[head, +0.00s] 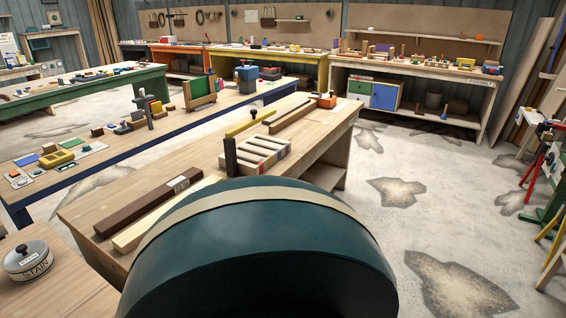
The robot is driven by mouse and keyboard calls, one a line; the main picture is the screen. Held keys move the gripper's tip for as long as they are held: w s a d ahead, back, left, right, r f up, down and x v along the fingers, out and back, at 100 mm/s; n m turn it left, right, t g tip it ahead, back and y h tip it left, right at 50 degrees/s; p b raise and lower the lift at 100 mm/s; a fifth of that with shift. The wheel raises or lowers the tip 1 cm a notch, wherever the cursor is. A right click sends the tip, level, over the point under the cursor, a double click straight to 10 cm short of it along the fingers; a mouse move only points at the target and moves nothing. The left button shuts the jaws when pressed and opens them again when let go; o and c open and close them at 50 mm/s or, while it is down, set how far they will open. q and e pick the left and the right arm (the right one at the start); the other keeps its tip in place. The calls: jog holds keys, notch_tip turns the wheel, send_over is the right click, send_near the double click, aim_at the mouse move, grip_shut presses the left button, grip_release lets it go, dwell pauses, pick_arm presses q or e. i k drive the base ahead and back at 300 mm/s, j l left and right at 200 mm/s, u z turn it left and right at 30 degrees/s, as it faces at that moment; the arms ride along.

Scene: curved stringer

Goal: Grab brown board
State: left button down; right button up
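A dark brown board (140,207) lies flat along the left front part of the near wooden workbench (205,160). It has a small pale label near its far end. A pale wooden strip (135,234) lies beside it, on the side nearer to me. Neither of my grippers shows in the head view, so I cannot see what they hold.
A large dark teal rounded shape blocks the lower middle view. Pale slats (255,153), a dark upright post (230,157) and a brown strip (292,116) are farther along the bench. A stain tin (27,262) stands at lower left. Stained floor (395,190) is open to the right.

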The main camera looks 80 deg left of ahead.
aim_at(108, 226)
jog(key=u, duration=3.55)
